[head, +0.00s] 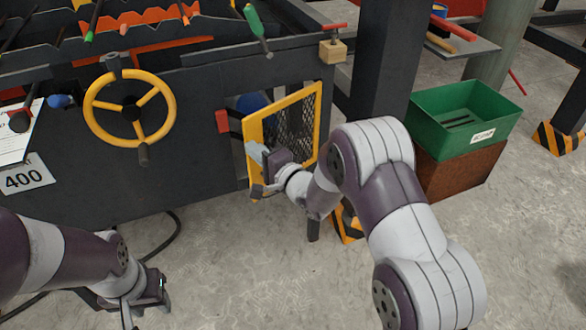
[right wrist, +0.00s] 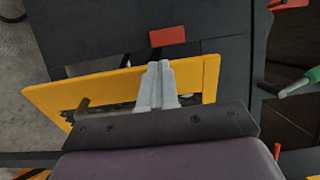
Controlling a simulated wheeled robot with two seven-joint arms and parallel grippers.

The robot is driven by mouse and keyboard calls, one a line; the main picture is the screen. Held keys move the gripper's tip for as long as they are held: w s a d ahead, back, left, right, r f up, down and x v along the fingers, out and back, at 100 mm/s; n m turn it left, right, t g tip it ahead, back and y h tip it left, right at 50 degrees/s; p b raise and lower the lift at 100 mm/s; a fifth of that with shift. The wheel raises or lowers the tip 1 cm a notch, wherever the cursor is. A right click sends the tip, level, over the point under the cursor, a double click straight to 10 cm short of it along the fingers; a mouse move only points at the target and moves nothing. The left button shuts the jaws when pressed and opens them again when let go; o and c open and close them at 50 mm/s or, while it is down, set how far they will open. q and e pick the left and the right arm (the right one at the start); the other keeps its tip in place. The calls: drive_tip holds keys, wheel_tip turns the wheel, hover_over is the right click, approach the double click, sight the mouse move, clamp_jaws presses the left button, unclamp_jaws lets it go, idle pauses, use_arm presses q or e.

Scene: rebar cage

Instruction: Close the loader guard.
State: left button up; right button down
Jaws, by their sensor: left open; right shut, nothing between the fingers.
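The loader guard (head: 316,98), a yellow frame with dark mesh, stands partly swung out from the opening in the dark machine front. Its left edge is apart from the panel, and a blue thing (head: 252,103) shows behind it. A red block (head: 222,121) sits on the panel left of the opening. My right gripper (head: 256,153) is shut and empty at the guard's left frame bar. In the right wrist view its fingers (right wrist: 156,84) overlap the yellow frame (right wrist: 206,76); I cannot tell whether they touch. My left gripper (head: 148,300) is open and empty, low at the front left.
A yellow handwheel (head: 130,108) is on the panel to the left. A green bin (head: 464,120) stands on a rusty block (head: 458,172) at the right. A dark post (head: 385,60) rises right of the guard. Floor in front is mostly clear, with a black cable at left.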

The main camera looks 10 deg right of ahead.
drive_tip(key=w+a+m+t+h+b, duration=0.2)
drive_tip(key=w+a+m+h, duration=0.1)
drive_tip(key=w, duration=0.6)
drive_tip(key=shift+a+r+h, duration=0.25)
drive_tip(key=shift+a+h, duration=0.25)
drive_tip(key=shift+h, duration=0.1)
